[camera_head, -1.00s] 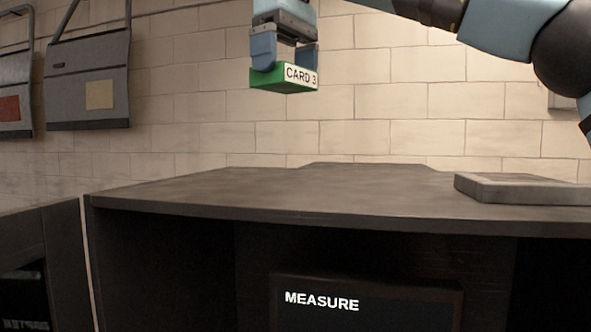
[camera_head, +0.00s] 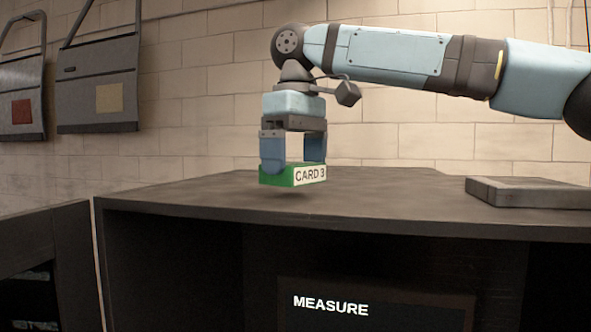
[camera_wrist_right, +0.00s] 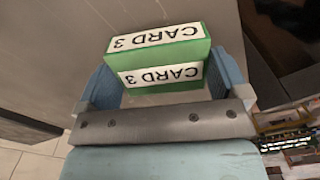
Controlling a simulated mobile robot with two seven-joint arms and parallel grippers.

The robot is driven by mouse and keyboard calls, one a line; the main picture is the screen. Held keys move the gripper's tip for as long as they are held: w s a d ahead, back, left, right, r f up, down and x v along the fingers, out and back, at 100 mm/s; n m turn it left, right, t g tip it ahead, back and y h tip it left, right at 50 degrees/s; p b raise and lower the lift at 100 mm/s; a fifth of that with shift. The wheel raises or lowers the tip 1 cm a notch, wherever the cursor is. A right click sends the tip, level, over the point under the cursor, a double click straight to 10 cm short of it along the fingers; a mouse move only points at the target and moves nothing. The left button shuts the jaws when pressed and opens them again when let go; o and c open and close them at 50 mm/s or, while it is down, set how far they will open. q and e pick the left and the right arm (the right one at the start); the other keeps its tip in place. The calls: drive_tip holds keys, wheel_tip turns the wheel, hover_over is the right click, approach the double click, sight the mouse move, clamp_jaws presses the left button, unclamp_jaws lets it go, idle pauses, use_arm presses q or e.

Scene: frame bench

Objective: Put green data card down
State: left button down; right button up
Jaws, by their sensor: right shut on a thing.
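The green data card (camera_head: 278,178) is a small green block with a white label reading "CARD 3". My right gripper (camera_head: 294,160) is shut on it and holds it level just above the dark bench top (camera_head: 180,197). A shadow lies on the bench below the card, so it looks slightly clear of the surface. In the right wrist view the card (camera_wrist_right: 196,52) sits between the two blue fingers (camera_wrist_right: 165,80), with "CARD 3" labels on two faces. My left gripper is not in view.
A flat grey tray-like slab (camera_head: 530,193) lies at the right of the bench. A sign reading "MEASURE" (camera_head: 331,306) is on the bench front. Grey door panels (camera_head: 97,85) hang on the brick wall at left. The bench around the card is clear.

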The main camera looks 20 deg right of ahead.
sight(296, 164)
drive_tip(key=shift+f, duration=1.05)
drive_tip(key=shift+f, duration=0.1)
drive_tip(key=o, duration=0.6)
wheel_tip(296, 164, up, 12)
